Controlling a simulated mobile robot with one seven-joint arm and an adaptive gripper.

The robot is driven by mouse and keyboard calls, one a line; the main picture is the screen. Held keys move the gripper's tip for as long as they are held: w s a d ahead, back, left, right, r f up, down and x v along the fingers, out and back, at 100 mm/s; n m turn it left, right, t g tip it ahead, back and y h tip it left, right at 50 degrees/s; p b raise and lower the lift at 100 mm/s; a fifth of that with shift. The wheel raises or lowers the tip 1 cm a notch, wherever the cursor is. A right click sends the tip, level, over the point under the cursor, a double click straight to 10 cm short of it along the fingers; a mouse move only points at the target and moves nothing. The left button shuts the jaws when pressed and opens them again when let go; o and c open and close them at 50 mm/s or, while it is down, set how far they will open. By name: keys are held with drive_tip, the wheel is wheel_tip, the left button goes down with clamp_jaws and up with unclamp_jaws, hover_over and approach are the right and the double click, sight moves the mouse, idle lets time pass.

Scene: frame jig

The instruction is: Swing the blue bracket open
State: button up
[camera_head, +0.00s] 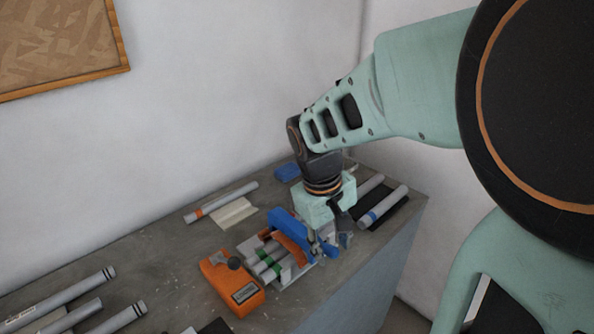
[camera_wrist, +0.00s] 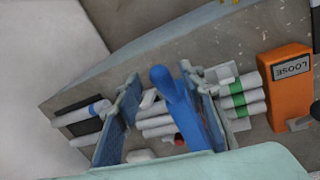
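The blue bracket (camera_head: 287,222) stands over the jig at the front middle of the bench, with an orange part beside it. It also shows in the wrist view (camera_wrist: 176,108) as a blue bar between my two fingers, closer to the right finger. My gripper (camera_head: 330,240) points down at the right end of the jig. In the wrist view my gripper (camera_wrist: 160,82) has its fingers apart, with a gap left of the bracket. The jig (camera_head: 283,272) holds grey tubes with green bands. Contact between the right finger and the bracket cannot be told.
An orange box (camera_head: 229,283) with a dark knob stands left of the jig; its label reads LOOSE in the wrist view (camera_wrist: 290,75). Grey tubes (camera_head: 384,206) lie on a dark mat at right. More tubes (camera_head: 70,300) lie at the left. A wall stands behind the bench.

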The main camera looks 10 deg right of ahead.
drive_tip(key=shift+d+f, duration=0.1)
drive_tip(key=shift+f, duration=0.35)
drive_tip(key=shift+c, duration=0.5)
clamp_jaws()
drive_tip(key=shift+r, duration=0.1)
